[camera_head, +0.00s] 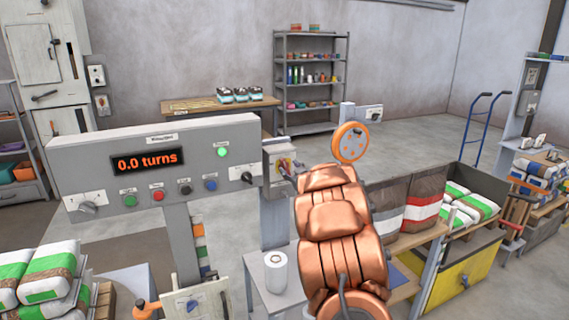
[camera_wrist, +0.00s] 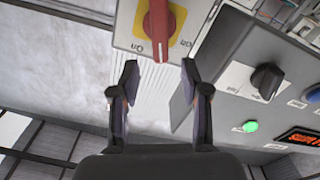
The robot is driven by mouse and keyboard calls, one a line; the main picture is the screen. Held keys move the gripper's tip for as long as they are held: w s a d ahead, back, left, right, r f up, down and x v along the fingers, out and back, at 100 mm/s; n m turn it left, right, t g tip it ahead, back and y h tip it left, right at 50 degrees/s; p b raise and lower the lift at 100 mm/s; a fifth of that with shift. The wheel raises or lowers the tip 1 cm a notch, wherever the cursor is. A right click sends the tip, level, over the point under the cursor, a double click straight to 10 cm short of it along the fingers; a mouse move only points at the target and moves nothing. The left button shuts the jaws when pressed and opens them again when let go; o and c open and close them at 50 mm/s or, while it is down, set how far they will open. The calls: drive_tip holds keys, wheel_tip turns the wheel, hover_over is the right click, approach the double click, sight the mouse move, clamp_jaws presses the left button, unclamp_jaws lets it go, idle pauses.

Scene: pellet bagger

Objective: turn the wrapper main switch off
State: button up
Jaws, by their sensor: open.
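The wrapper main switch is a red rotary handle (camera_wrist: 160,25) on a yellow plate (camera_wrist: 182,22), fixed to a pale box face (camera_wrist: 130,30) at the top of the wrist view. The handle lies nearly upright in that picture; its printed labels are too small to read surely. My gripper (camera_wrist: 158,75) is open and empty. Its fingertips stand on either side of the handle's line, just below the handle's end in the picture, and appear apart from it. In the head view the grey box (camera_head: 273,149) beside the control panel is partly hidden by my arm.
The wide control panel (camera_head: 100,160) reads "0.0 turns". Its black knob (camera_wrist: 266,80) and lit green button (camera_wrist: 250,126) are right of my gripper in the wrist view. A small table (camera_head: 262,290) with a white roll (camera_head: 276,272) stands below. Bagged goods stand at right.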

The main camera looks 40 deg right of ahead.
sight(285, 164)
drive_tip(key=shift+p+x, duration=0.8)
drive_tip(key=shift+x, duration=1.95)
clamp_jaws()
drive_tip(key=shift+f, duration=0.1)
